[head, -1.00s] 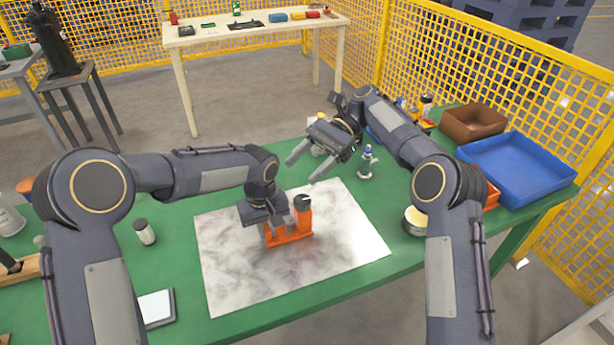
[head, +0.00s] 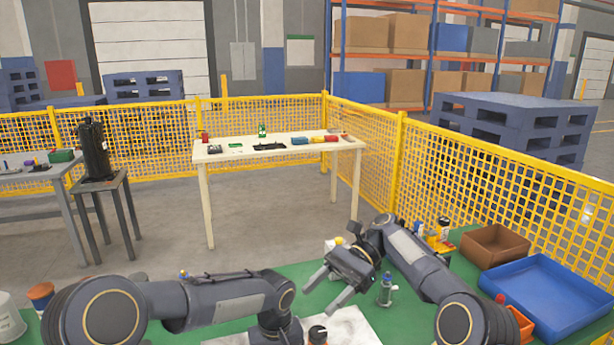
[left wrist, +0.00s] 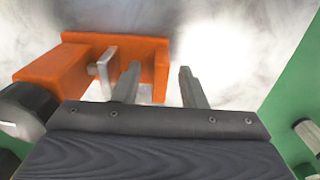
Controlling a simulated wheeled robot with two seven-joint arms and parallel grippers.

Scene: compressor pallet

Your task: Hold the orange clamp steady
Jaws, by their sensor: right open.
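The orange clamp (left wrist: 65,72) lies on a pale marbled plate (left wrist: 250,25) in the left wrist view. My left gripper (left wrist: 157,72) is there with its fingers apart. One end of the clamp shows between the fingers, with gaps visible on both sides; I cannot tell the depth between them. A grey metal piece (left wrist: 102,68) of the clamp is beside the left finger. In the head view only the clamp's dark top (head: 318,334) shows at the bottom edge; the left fingers are out of frame. My right gripper (head: 320,301) is open and empty over the green table.
A blue tray (head: 548,325) and a brown bin (head: 496,240) sit at the table's right. A small bottle (head: 386,290) stands beside the right gripper. Yellow mesh fencing (head: 460,165) and a cream table (head: 280,152) are beyond.

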